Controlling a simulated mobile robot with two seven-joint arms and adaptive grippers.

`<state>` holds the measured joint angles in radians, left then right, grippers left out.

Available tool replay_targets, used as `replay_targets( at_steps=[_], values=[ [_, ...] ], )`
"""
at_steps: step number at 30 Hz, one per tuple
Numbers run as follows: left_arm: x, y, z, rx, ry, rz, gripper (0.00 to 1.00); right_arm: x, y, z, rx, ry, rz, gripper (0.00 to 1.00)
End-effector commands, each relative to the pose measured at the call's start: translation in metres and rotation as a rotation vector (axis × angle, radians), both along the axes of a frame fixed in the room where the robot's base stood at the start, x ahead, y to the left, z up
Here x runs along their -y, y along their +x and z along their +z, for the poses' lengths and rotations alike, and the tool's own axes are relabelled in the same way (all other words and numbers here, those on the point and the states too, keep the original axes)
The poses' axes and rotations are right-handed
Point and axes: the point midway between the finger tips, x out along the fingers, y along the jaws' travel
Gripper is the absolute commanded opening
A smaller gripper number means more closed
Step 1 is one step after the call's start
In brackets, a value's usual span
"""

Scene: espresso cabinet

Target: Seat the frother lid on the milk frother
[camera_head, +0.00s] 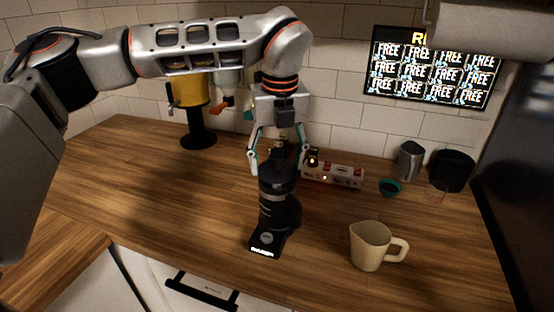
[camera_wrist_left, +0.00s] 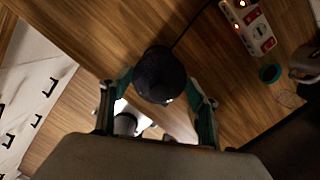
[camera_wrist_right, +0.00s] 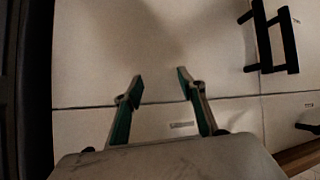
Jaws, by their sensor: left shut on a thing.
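The black milk frother (camera_head: 280,215) stands upright on the wooden counter, with a lit label at its front foot. My left gripper (camera_head: 277,172) points down over it, fingers on either side of its dark rounded top. In the left wrist view, my left gripper (camera_wrist_left: 160,88) is closed around a dark round piece, which looks like the frother lid (camera_wrist_left: 159,72). I cannot tell whether the lid is fully down on the frother, since the two blend in black. My right gripper (camera_wrist_right: 160,82) is open and empty in front of pale cabinet fronts.
A cream jug (camera_head: 369,248) stands right of the frother. Behind are a power strip (camera_head: 333,176), a teal bowl (camera_head: 390,188), a steel pitcher (camera_head: 409,161) and a black container (camera_head: 453,171). A yellow dispenser (camera_head: 190,95) stands at back left. The left counter is clear.

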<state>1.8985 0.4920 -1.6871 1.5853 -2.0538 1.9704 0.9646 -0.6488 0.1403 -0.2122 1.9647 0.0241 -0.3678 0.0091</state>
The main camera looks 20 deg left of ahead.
Motion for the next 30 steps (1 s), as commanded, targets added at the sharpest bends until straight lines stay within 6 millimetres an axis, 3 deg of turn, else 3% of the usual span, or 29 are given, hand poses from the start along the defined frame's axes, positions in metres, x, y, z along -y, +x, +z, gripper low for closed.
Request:
replay_targets(
  at_steps=[30],
  values=[
    [0.0001,0.0001,-0.0086,0.0,0.0,0.0,0.39,-0.0002,-0.0019,-0.0089,-0.006,0.0,-0.001,0.4]
  ],
)
